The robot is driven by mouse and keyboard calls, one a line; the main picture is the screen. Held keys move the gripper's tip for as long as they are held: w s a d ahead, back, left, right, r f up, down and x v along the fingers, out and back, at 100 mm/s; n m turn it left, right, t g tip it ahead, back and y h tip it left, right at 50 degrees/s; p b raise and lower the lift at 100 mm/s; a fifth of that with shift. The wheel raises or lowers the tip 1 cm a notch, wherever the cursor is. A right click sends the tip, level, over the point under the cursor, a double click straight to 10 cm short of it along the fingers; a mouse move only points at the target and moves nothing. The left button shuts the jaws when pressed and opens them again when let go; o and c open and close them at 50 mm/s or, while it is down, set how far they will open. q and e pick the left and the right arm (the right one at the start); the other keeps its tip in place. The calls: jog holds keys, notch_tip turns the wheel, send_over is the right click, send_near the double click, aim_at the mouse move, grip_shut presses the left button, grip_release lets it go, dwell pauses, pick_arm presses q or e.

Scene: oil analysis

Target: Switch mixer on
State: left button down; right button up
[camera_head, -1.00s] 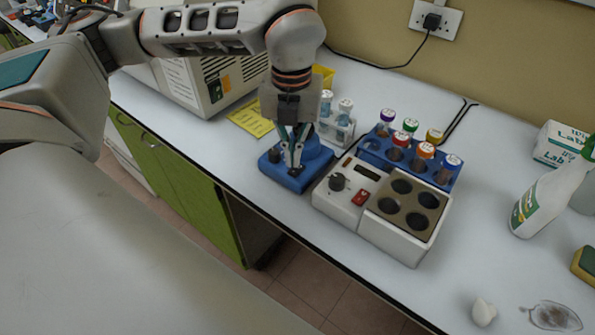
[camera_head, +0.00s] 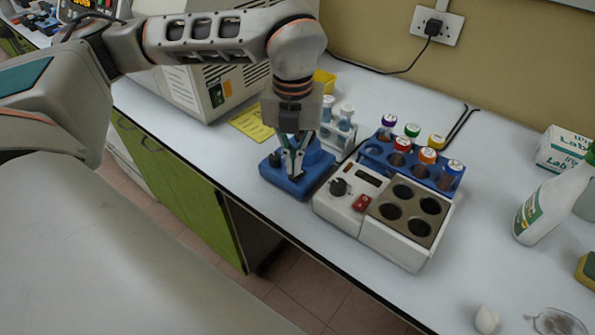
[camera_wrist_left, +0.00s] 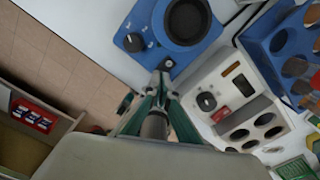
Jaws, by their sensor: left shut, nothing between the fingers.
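The blue mixer (camera_head: 318,163) stands on the bench, left of the white block unit. It shows at the top of the left wrist view (camera_wrist_left: 203,48), with a round black cup (camera_wrist_left: 186,20) on top and a small dark knob (camera_wrist_left: 133,42) at its left corner. My left gripper (camera_head: 295,174) is shut and empty, pointing down over the front part of the mixer. In the left wrist view, the closed fingertips (camera_wrist_left: 163,70) lie at the mixer's lower edge, right of and below the knob. I cannot tell whether they touch it. My right gripper is not in view.
The white block unit (camera_head: 395,247) has a black dial, a red switch (camera_head: 362,203) and several round wells. Behind it is a blue rack (camera_head: 375,157) of coloured-cap tubes. A clear rack with vials (camera_head: 345,118) stands behind the mixer. A spray bottle (camera_head: 540,212) stands right.

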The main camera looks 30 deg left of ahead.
aim_at(294, 177)
pick_arm(q)
jog(key=shift+f+b, duration=0.75)
jog(key=shift+f, duration=0.4)
dwell(1.1)
jog(key=shift+r, duration=0.15)
jog(key=shift+r+p, duration=2.3)
jog(key=shift+r, duration=1.1)
